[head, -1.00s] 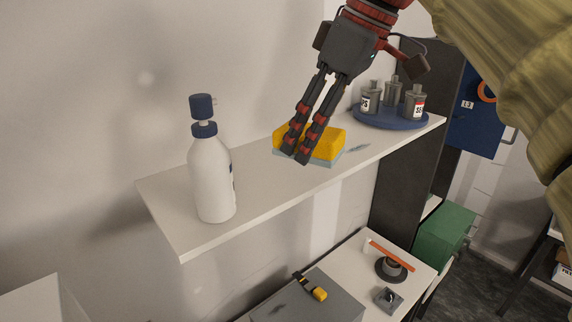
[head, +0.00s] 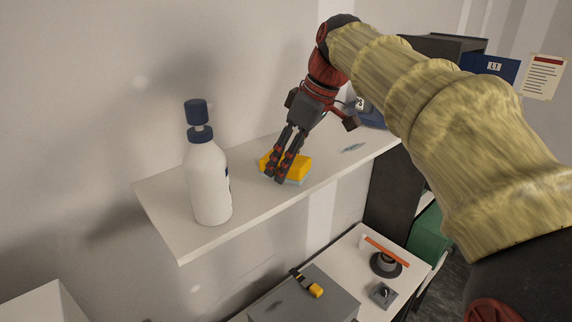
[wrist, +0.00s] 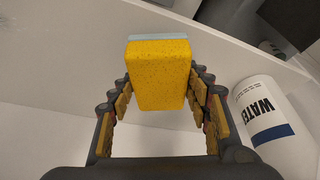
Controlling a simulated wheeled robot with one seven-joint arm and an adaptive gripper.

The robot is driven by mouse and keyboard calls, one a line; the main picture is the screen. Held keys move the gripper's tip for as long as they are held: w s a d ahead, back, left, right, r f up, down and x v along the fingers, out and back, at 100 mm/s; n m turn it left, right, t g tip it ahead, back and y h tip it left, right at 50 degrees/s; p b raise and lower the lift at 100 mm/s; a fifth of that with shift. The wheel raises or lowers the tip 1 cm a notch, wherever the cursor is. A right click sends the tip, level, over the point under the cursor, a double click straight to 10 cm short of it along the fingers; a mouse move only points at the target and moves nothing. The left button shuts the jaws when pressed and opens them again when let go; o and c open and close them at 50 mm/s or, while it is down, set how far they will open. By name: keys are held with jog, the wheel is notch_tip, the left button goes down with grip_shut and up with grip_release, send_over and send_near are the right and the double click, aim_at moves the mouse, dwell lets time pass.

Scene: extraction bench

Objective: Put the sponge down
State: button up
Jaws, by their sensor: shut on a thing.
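The sponge (head: 300,167) is a yellow block with a pale blue-grey layer on one side. In the head view it is low over the middle of the white shelf (head: 240,222); I cannot tell whether its underside touches the shelf. My gripper (head: 274,178) points down from above and is shut on the sponge, its fingers hiding part of it. In the wrist view the sponge (wrist: 158,75) sits between the two rows of finger pads.
A white bottle with a dark blue cap (head: 208,175) stands left of the sponge; its label begins "WATER" in the wrist view (wrist: 270,112). The shelf between them is clear. A lower bench holds a yellow-and-black tool (head: 314,289).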

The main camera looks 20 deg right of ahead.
jog(key=shift+s+f, duration=0.1)
jog(key=shift+f, duration=0.5)
jog(key=shift+f, duration=0.45)
jog(key=o, duration=1)
